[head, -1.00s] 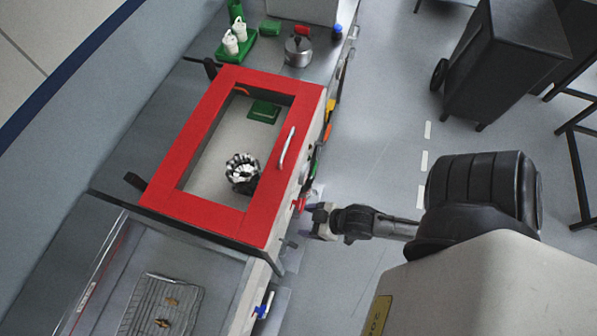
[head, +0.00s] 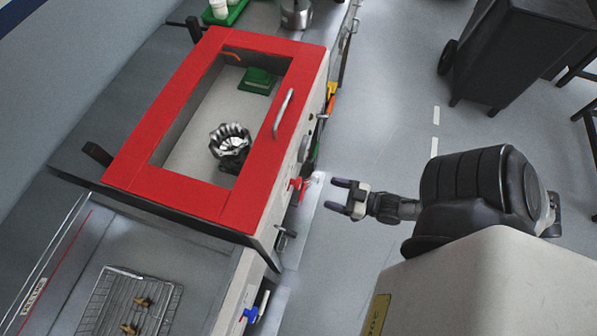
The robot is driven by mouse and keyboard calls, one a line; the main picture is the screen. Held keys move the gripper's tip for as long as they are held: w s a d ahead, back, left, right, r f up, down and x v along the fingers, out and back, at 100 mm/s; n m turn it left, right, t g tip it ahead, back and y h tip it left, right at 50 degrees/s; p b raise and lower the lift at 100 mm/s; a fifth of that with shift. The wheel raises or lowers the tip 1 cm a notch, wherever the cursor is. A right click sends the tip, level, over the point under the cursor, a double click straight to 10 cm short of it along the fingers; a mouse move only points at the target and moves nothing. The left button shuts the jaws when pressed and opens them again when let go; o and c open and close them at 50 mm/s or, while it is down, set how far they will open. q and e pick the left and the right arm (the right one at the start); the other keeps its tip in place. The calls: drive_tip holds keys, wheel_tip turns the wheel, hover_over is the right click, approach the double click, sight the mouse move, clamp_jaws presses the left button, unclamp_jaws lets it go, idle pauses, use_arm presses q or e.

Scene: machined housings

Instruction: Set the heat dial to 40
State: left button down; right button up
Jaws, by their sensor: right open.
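The red-framed housing (head: 182,190) has a window in its top and a pale front side facing right. A round dial (head: 304,148) sits on that front side, seen nearly edge-on; its markings are too small to read, and I cannot tell if it is the heat dial. My right gripper (head: 336,194) is open and empty, apart from the housing and to the right of its front. Its fingers point left, towards the red valve handle (head: 298,187) below the dial. My left gripper is not in view.
A metal handle (head: 283,113) stands up from the red frame. A dark cabinet (head: 510,55) stands at upper right. Open floor lies between it and the bench.

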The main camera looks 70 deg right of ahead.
sight(298, 183)
drive_tip(key=shift+w+a+b, duration=0.15)
drive_tip(key=shift+w+a, duration=0.05)
drive_tip(key=shift+w, duration=1.65)
drive_tip(key=shift+w+a+b, duration=0.2)
drive_tip(key=shift+w, duration=1.65)
drive_tip(key=shift+w+a+b, duration=0.15)
drive_tip(key=shift+w+a, duration=0.05)
drive_tip(key=shift+w, duration=1.65)
drive_tip(key=shift+c, duration=0.2)
